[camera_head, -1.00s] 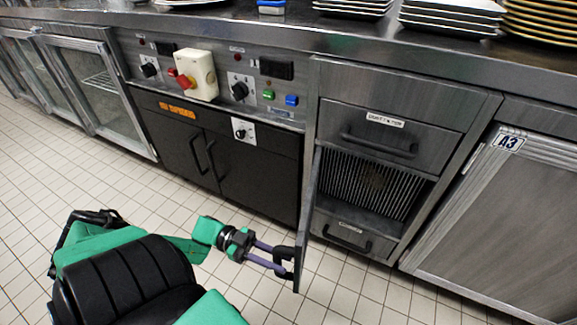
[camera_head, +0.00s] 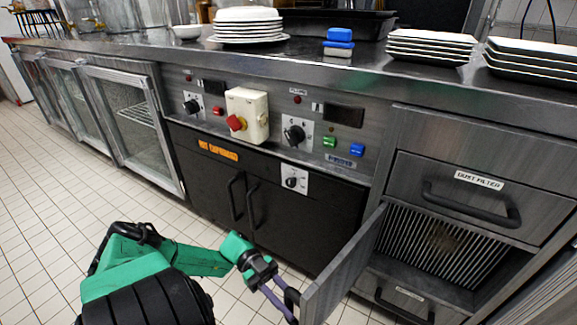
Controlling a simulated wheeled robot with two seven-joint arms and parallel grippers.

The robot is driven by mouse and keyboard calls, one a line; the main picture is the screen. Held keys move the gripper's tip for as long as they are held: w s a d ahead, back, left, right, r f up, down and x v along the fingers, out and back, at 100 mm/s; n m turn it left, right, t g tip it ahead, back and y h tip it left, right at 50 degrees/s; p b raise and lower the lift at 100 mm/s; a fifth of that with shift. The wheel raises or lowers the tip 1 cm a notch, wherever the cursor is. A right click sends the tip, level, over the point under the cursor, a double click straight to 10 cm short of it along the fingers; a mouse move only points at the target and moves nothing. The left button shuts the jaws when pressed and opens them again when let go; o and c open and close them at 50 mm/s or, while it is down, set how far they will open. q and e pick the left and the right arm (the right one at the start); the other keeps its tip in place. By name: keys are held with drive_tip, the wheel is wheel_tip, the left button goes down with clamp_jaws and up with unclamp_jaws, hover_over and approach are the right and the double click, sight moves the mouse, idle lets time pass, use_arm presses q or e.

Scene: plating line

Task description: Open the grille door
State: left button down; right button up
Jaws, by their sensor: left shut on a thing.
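The grille door (camera_head: 343,268) is a grey panel standing swung out from the cabinet front, seen at a slant. Behind it, the opening shows a ribbed filter (camera_head: 440,245) below the drawer labelled "DUST FILTER" (camera_head: 465,198). My left gripper (camera_head: 290,306) is at the door's outer edge, shut on the door handle (camera_head: 292,298). The lower end of the door and part of the fingers run to the bottom edge of the picture. My right gripper does not show.
Black double doors (camera_head: 250,200) stand left of the grille door. Above them is a control panel with a red switch on a cream box (camera_head: 247,115). Stacked plates (camera_head: 430,45) sit on the steel counter (camera_head: 330,72). Tiled floor (camera_head: 50,220) is free at left.

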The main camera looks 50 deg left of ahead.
use_arm(q)
drive_tip(key=shift+s+f, duration=0.1)
drive_tip(key=c, duration=0.7)
unclamp_jaws()
